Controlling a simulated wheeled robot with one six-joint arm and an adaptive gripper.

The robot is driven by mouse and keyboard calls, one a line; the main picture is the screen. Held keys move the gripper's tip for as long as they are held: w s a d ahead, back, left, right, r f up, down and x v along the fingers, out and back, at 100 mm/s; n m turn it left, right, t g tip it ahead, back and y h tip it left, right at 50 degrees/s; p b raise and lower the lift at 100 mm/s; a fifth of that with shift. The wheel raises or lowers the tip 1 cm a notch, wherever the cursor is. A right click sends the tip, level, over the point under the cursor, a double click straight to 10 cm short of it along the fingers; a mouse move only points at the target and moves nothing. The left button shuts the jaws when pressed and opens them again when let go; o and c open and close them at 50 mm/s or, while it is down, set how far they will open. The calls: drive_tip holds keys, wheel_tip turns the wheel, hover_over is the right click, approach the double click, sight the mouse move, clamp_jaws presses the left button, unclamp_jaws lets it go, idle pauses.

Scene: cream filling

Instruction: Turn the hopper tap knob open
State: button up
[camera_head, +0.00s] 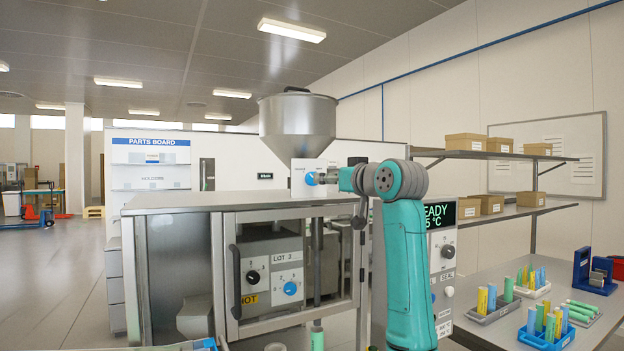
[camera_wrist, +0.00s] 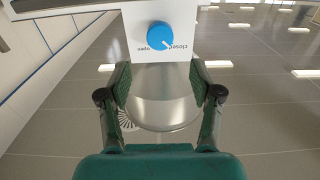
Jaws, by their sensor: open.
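The hopper (camera_head: 297,120) is a steel funnel above a steel machine. Its tap knob (camera_head: 311,179) is round and blue, on a white plate (camera_head: 302,190) below the funnel. In the wrist view, which is upside down, the knob (camera_wrist: 160,36) sits above and beyond my fingertips, between the words "open" and "closed". Its white mark points towards "closed". My gripper (camera_wrist: 160,80) is open, with both fingers spread and nothing between them. In the head view my gripper (camera_head: 330,179) is just right of the knob. A gap or contact cannot be told there.
The steel machine (camera_head: 230,197) stands under the hopper, with a door handle (camera_head: 236,282) and lower knobs. A control panel (camera_head: 443,255) is partly behind my arm. A table (camera_head: 490,335) with trays of coloured tubes is at right. Shelves with boxes stand behind.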

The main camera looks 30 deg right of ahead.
sight(312, 179)
drive_tip(key=w, duration=0.9)
drive_tip(key=shift+d, duration=0.4)
drive_tip(key=c, duration=1.1)
